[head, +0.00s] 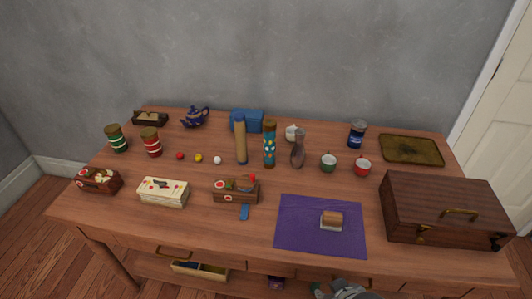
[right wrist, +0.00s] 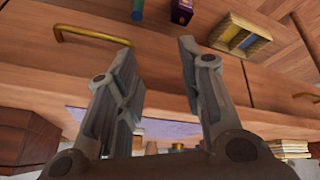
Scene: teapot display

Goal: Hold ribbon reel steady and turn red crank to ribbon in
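The ribbon reel (head: 236,190) appears to be the small wooden box at the front middle of the table, with a red knob (head: 252,178) at its upper right that looks like the crank. A blue ribbon end (head: 244,211) hangs down in front of it. My right gripper (right wrist: 157,62) is open and empty in the right wrist view, in front of the drawer fronts. In the head view only a grey part of my right arm shows at the bottom edge, right of the reel and well apart from it. My left gripper is not in view.
A purple mat (head: 290,243) with a small wooden block (head: 332,218) lies right of the reel. A large wooden case (head: 440,218) fills the right side. Bottles stand behind the reel. An open tray (head: 200,270) sits below the tabletop.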

